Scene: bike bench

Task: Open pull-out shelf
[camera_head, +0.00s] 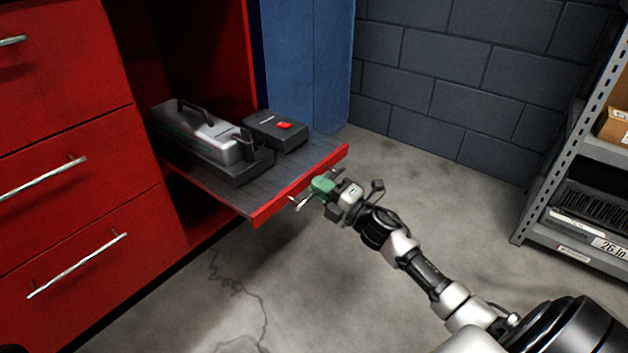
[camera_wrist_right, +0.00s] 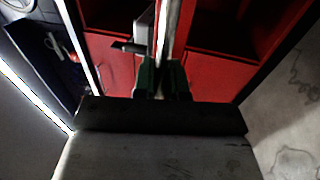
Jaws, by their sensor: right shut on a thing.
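The pull-out shelf (camera_head: 211,188) stands out of the red cabinet, with a dark top and a red front edge. A thin metal handle (camera_head: 298,202) sits at its front, partly hidden by my gripper. My right gripper (camera_head: 323,187), with green fingers, is shut on this handle. In the right wrist view, the green fingers (camera_wrist_right: 164,80) close around the bright handle bar (camera_wrist_right: 172,28). My left gripper is in neither view.
A grey-and-black tool case (camera_head: 208,133) and a black box with a red part (camera_head: 276,131) rest on the shelf. Red drawers (camera_head: 75,210) stand at left. A metal rack (camera_head: 570,150) stands at right. The concrete floor before the shelf is clear.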

